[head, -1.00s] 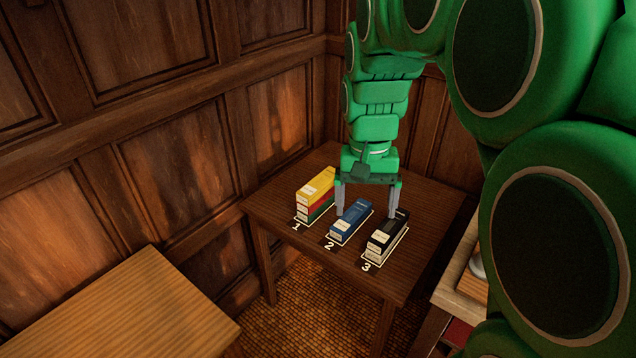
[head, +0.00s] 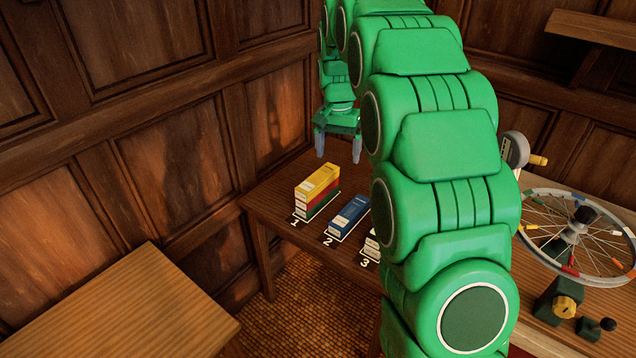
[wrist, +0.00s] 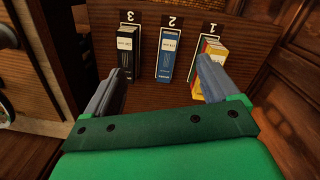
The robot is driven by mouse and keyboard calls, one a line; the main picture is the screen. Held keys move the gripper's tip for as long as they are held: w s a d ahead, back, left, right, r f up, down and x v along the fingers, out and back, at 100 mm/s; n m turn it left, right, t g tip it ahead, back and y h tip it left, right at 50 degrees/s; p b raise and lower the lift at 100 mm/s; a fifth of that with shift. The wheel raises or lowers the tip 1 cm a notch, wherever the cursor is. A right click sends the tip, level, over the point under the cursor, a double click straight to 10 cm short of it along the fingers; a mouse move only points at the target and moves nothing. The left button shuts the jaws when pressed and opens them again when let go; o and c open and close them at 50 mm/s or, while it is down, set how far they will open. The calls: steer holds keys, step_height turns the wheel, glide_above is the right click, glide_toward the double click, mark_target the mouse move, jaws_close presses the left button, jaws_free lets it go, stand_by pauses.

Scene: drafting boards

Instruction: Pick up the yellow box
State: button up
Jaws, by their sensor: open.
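The yellow box (head: 317,181) lies on top of a red box (head: 317,196) and a green box (head: 318,206), stacked at the outlined spot marked 1 on the dark wooden table (head: 275,200). In the wrist view the yellow box (wrist: 216,68) shows at the right, partly hidden by a finger. My gripper (head: 338,147) is open and empty, above and behind the stack in the head view. In the wrist view its fingers (wrist: 158,85) point toward the boxes, with the blue box's spot between them.
A blue box (head: 348,215) lies at spot 2. A spoked wheel (head: 575,235) is on a bench at right. A light wooden surface (head: 125,315) is at front left.

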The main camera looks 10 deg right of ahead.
steer(key=w+f+m, duration=0.2)
steer(key=w+f, duration=0.5)
steer(key=w, duration=0.4)
steer(key=m, duration=0.1)
glide_above(318, 177)
steer(key=shift+t, duration=0.4)
steer(key=f, duration=1)
steer(key=shift+w+d+f, duration=0.1)
steer(key=shift+d+f, duration=0.15)
steer(key=shift+d, duration=0.05)
steer(key=shift+a+f, duration=0.15)
steer(key=shift+f, duration=1.9)
steer(key=shift+a+f, duration=0.15)
steer(key=shift+f, duration=1.85)
steer(key=shift+c, duration=0.3)
steer(key=c, duration=1.2)
steer(key=shift+o, duration=0.2)
steer(key=shift+r, duration=0.1)
